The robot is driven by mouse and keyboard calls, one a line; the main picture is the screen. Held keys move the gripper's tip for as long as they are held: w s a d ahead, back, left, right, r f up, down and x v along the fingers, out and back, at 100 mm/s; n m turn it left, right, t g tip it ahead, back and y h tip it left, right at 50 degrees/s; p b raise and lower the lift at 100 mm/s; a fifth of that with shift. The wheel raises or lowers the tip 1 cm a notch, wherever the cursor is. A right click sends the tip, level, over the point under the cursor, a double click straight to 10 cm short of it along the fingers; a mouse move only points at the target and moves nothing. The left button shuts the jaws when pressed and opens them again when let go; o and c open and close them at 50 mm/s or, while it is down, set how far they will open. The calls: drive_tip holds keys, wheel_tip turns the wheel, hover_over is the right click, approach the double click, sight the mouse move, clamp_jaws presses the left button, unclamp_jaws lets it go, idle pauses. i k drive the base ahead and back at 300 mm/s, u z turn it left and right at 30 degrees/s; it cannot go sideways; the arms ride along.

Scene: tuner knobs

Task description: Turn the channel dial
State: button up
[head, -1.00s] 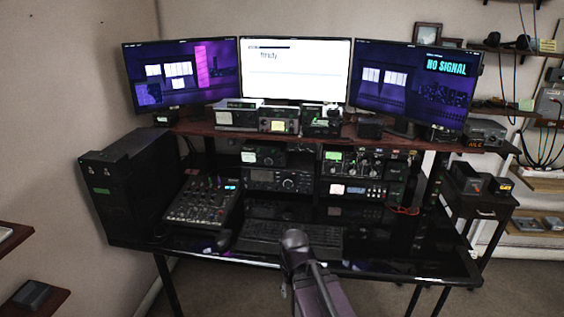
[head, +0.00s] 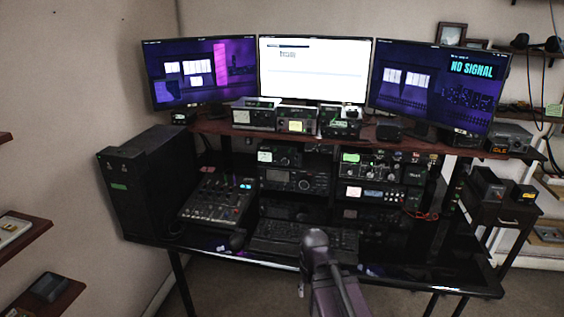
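A black desk (head: 220,262) holds several radio units with knobs. A radio (head: 293,180) on the desk has a round knob right of its display. A rack unit (head: 370,170) to its right carries a row of knobs and a green-lit meter. I cannot tell which knob is the channel dial; labels are too small to read. My arm (head: 318,262) rises from the bottom edge in front of the keyboard. No gripper fingers show, and nothing of mine visibly touches a knob.
A black keyboard (head: 300,240) and a mixer (head: 214,196) lie on the desk. A shelf (head: 215,127) above carries more radios and three monitors; the right monitor (head: 440,85) reads NO SIGNAL. A black tower (head: 130,185) stands at the left. Wall shelves (head: 25,232) flank the desk.

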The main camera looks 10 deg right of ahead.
sight(284, 160)
drive_tip(key=i, duration=0.95)
drive_tip(key=z, duration=0.05)
